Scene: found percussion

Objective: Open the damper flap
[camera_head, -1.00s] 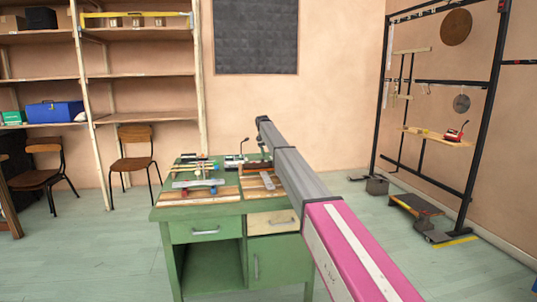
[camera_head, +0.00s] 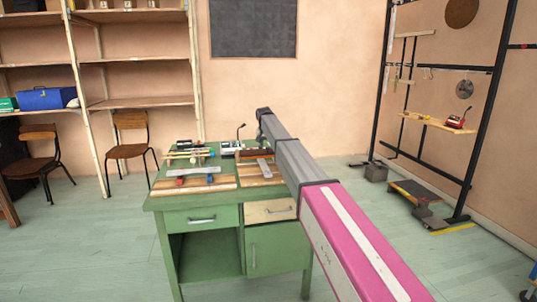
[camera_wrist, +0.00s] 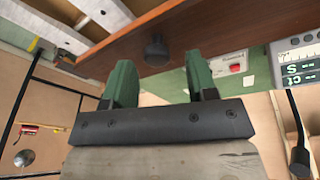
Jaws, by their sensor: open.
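A brown wooden board (camera_wrist: 190,28) with a dark round knob (camera_wrist: 156,50) crosses the wrist view; it may be the damper flap, but I cannot tell for certain. My gripper (camera_wrist: 160,82) has two green fingers, spread apart and empty. The knob shows beyond the fingertips, roughly between them in the picture; I see no contact. In the head view my arm reaches over the green desk (camera_head: 172,203). A brown wooden piece (camera_head: 254,154) there is partly hidden by the arm, and my fingers cannot be made out.
The desk top carries a wooden board with a grey bar (camera_head: 193,172), a small scale-like device (camera_wrist: 299,58) and other small parts. A black rack (camera_head: 482,130) with hanging discs stands at the right. Two chairs and shelves stand at the left.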

